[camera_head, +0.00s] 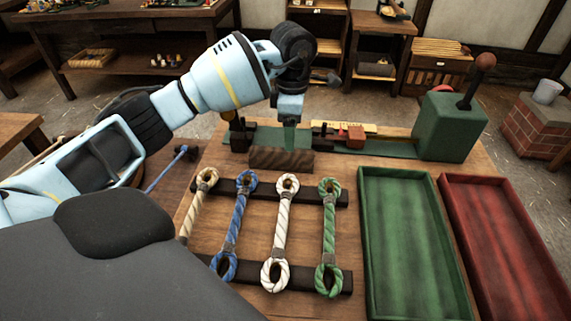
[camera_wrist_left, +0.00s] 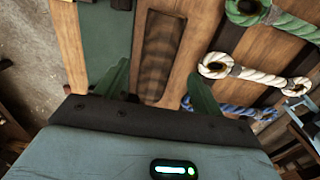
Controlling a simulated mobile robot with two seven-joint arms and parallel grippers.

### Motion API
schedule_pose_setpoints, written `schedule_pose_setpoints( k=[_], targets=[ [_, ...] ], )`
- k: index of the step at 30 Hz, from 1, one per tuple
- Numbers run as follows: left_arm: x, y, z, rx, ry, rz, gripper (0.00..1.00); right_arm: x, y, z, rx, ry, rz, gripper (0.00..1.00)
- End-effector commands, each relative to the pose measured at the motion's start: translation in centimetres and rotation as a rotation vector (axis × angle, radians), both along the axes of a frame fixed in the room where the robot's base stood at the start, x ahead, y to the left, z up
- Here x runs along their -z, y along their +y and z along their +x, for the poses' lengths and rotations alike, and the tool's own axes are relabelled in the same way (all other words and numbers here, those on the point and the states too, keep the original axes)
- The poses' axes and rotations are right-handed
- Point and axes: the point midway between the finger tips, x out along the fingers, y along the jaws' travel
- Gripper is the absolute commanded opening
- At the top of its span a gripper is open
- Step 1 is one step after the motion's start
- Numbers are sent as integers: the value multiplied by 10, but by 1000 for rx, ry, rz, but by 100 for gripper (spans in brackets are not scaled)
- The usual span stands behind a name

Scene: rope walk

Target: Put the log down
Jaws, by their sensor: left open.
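The log, a dark brown grained block (camera_head: 281,159), lies on the wooden table in front of a green strip. In the left wrist view the log (camera_wrist_left: 160,50) shows lengthwise between my two green fingers. My left gripper (camera_head: 290,146) points down at the log's back side in the head view. In the left wrist view its fingers (camera_wrist_left: 158,70) are spread apart, with bare table visible beside the log. I cannot tell how high the fingertips are above the table. My right gripper is in neither view.
Several eyed ropes, among them a white one (camera_head: 281,232) and a green one (camera_head: 329,235), lie across dark bars in front. A green tray (camera_head: 369,245) and a red tray (camera_head: 452,215) stand right. A green lever box (camera_head: 450,125) stands at back right.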

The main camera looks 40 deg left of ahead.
Motion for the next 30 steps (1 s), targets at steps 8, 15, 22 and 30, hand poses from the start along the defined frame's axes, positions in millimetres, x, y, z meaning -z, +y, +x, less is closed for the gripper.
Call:
schedule_pose_setpoints(
  k=[8,15,22,30],
  targets=[
    [0,0,1,-10,-1,0,68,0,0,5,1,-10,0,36],
    [20,0,0,-9,1,-1,68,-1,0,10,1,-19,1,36],
    [28,0,1,-8,-1,0,68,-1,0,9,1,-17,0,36],
    [63,1,0,-10,2,-1,68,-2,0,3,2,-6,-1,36]
  ],
)
